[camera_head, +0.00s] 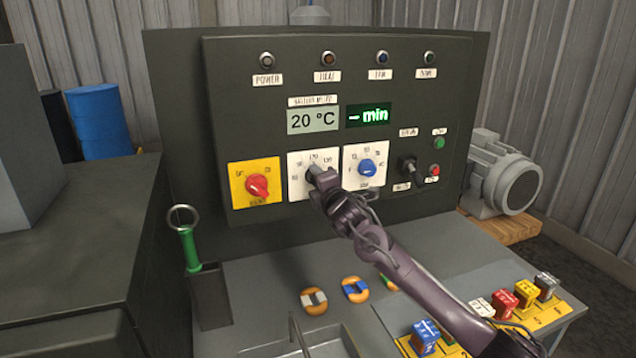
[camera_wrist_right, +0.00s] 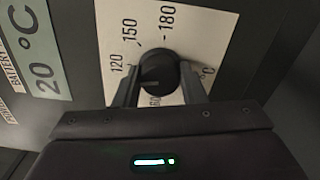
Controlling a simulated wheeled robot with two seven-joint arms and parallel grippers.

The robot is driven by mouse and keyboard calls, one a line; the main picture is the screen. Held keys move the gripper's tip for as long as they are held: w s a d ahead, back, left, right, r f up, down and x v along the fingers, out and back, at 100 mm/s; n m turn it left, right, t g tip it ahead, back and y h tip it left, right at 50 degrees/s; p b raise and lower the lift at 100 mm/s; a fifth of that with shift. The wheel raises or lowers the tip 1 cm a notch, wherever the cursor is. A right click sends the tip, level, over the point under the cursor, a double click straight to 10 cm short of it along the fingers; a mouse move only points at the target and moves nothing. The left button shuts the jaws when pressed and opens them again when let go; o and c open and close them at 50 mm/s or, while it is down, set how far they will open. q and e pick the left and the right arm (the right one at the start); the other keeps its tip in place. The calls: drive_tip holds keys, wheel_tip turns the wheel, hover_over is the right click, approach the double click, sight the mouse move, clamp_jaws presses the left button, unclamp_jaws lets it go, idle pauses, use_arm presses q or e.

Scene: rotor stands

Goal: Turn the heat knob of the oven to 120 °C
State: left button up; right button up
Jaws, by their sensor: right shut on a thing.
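The heat knob is a small black round knob on a white dial plate (camera_head: 295,185) in the panel's middle. In the head view my right gripper (camera_head: 318,176) covers most of it. In the right wrist view the heat knob (camera_wrist_right: 158,70) sits between the two fingers of my right gripper (camera_wrist_right: 160,85), which is shut on it. The printed 120, 150 and 180 show around it there. I cannot tell which mark the knob points to. The display (camera_head: 313,120) reads 20 °C. My left gripper is not in view.
A red knob (camera_head: 257,186) on a yellow plate is left of the dial, and a blue knob (camera_head: 367,168) is right of it. A black switch (camera_head: 407,168) stands further right. A green-handled tool (camera_head: 188,245) stands in a holder. Coloured blocks (camera_head: 502,304) lie in front.

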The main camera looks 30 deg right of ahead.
drive_tip(key=shift+m, duration=1.1)
drive_tip(key=shift+f, duration=0.1)
drive_tip(key=o, duration=1)
drive_tip(key=b+v, duration=0.3)
drive_tip(key=v, duration=0.5)
